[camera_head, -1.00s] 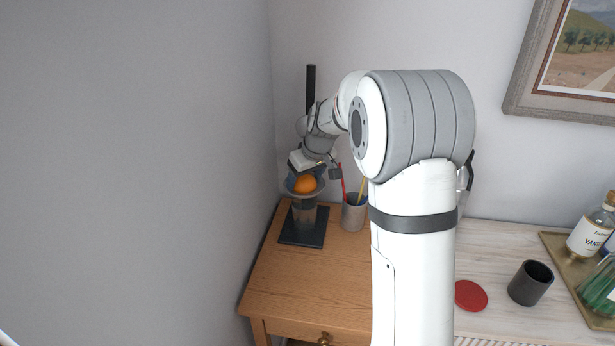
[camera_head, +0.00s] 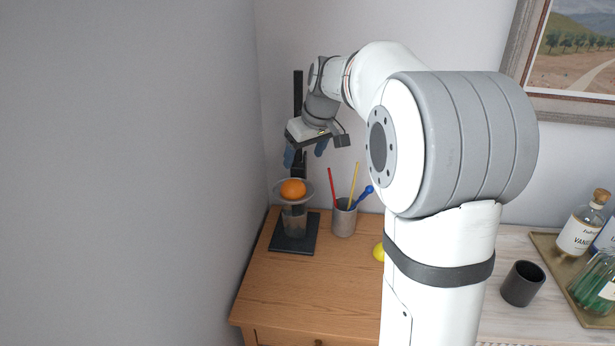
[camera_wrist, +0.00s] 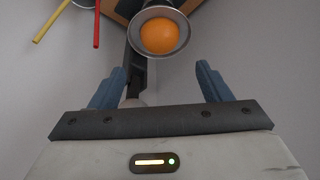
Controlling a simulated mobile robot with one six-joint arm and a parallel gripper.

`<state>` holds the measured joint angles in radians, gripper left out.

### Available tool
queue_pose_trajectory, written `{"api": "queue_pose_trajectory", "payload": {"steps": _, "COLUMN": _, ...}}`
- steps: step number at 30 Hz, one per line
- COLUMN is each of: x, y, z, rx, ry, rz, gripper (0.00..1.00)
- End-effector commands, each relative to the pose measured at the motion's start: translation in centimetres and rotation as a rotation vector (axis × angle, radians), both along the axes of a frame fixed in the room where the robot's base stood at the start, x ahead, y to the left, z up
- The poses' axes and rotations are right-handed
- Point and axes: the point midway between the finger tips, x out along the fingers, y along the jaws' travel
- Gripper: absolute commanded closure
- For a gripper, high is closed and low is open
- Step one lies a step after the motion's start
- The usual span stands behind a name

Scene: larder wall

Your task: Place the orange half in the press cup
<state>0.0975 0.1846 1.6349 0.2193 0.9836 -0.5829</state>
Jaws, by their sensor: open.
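The orange half (camera_head: 292,188) sits in the press cup (camera_head: 281,198), a grey bowl on the juice press with a dark base (camera_head: 294,236). In the wrist view the orange half (camera_wrist: 158,36) lies inside the round rim of the cup (camera_wrist: 187,22). My gripper (camera_head: 305,158) is open and empty, above the cup and apart from the orange. Its blue fingers show spread in the wrist view (camera_wrist: 160,84), with nothing between them.
A grey holder (camera_head: 344,220) with red, yellow and blue utensils stands right of the press. A yellow object (camera_head: 379,252) is partly behind my arm. A dark cup (camera_head: 522,284) and a tray with bottles (camera_head: 545,243) are farther right. The front of the wooden top is clear.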

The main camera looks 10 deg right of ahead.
Motion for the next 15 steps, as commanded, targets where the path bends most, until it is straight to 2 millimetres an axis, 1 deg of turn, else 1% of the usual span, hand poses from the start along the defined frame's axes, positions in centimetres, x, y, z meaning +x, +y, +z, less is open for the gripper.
{"api": "queue_pose_trajectory", "payload": {"steps": 3, "x": -0.2, "y": 0.0, "z": 0.3, "rx": 0.000, "ry": 0.000, "rz": -0.001, "gripper": 0.29}}
{"api": "queue_pose_trajectory", "payload": {"steps": 5, "x": -0.7, "y": 0.0, "z": 0.4, "rx": 0.000, "ry": 0.002, "rz": -0.007, "gripper": 0.29}}
{"api": "queue_pose_trajectory", "payload": {"steps": 8, "x": -2.9, "y": 0.4, "z": 0.4, "rx": -0.001, "ry": 0.014, "rz": -0.033, "gripper": 0.29}}
{"api": "queue_pose_trajectory", "payload": {"steps": 11, "x": -6.8, "y": 0.9, "z": 0.1, "rx": -0.003, "ry": 0.032, "rz": -0.081, "gripper": 0.29}}
{"api": "queue_pose_trajectory", "payload": {"steps": 12, "x": -8.7, "y": 1.1, "z": -0.1, "rx": -0.004, "ry": 0.041, "rz": -0.105, "gripper": 0.29}}
{"api": "queue_pose_trajectory", "payload": {"steps": 14, "x": -11.6, "y": 1.4, "z": -0.6, "rx": -0.006, "ry": 0.055, "rz": -0.143, "gripper": 0.29}}
{"api": "queue_pose_trajectory", "payload": {"steps": 15, "x": -13.5, "y": 1.5, "z": -1.1, "rx": -0.007, "ry": 0.065, "rz": -0.167, "gripper": 0.29}}
